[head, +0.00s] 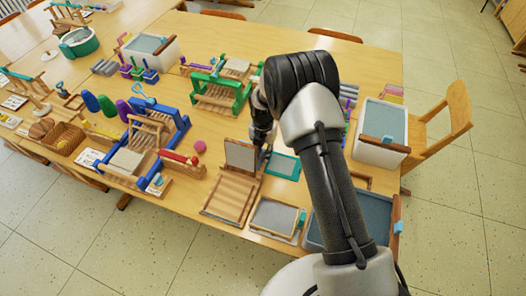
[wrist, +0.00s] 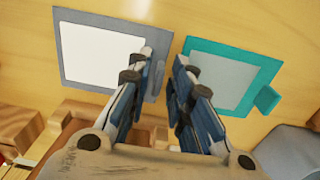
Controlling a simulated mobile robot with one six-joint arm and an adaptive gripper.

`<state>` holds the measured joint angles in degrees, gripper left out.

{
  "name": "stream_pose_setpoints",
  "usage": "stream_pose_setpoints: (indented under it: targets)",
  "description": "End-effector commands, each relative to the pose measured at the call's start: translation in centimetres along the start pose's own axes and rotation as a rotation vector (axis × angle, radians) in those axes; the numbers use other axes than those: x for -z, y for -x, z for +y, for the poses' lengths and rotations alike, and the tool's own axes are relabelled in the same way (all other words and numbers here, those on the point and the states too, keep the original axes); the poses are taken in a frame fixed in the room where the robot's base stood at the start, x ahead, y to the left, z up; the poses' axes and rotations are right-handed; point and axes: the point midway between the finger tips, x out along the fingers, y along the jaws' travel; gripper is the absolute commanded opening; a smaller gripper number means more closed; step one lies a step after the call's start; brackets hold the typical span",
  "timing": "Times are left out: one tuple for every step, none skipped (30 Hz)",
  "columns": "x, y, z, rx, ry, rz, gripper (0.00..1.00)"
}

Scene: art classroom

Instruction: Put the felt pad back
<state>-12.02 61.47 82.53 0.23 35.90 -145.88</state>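No pad can be told as felt for certain. A flat grey-bordered piece with a white middle (wrist: 103,53) lies left of my fingers in the wrist view. It seems to be the pale square panel (head: 241,155) in the head view, at the far end of a slatted wooden rack (head: 231,196). A teal-framed grey pad (wrist: 219,77) lies to the right; it also shows in the head view (head: 283,166). My gripper (wrist: 165,58) points down between the two. The left finger overlaps the grey border; contact is unclear.
A wood-framed grey screen (head: 275,217) lies at the table's front edge. A grey-topped white tub (head: 380,130) stands right. A blue wooden frame (head: 150,135) and a green rack (head: 221,91) stand left and behind. My arm hides part of the right side.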

Motion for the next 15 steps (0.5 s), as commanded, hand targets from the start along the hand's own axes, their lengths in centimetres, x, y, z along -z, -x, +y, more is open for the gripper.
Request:
stream_pose_setpoints:
  targets:
    - [0.0, 0.0, 0.0, 0.000, 0.000, 0.000, 0.26]
    - [0.0, 0.0, 0.0, 0.000, 0.000, 0.000, 0.26]
    - [0.0, 0.0, 0.0, 0.000, 0.000, 0.000, 0.26]
    - [0.0, 0.0, 0.0, 0.000, 0.000, 0.000, 0.26]
    - [0.0, 0.0, 0.0, 0.000, 0.000, 0.000, 0.26]
    - [0.0, 0.0, 0.0, 0.000, 0.000, 0.000, 0.26]
    - [0.0, 0.0, 0.0, 0.000, 0.000, 0.000, 0.26]
    - [0.0, 0.0, 0.0, 0.000, 0.000, 0.000, 0.26]
    - [0.0, 0.0, 0.0, 0.000, 0.000, 0.000, 0.26]
    - [0.0, 0.1, 0.0, 0.000, 0.000, 0.000, 0.26]
    - [0.0, 0.2, 0.0, 0.000, 0.000, 0.000, 0.26]
    - [0.0, 0.4, 0.0, 0.000, 0.000, 0.000, 0.26]
    - [0.0, 0.6, 0.0, 0.000, 0.000, 0.000, 0.26]
    - [-0.1, 1.0, 0.0, -0.001, 0.000, -0.001, 0.26]
    - [-0.1, 1.6, 0.1, -0.001, 0.000, -0.002, 0.26]
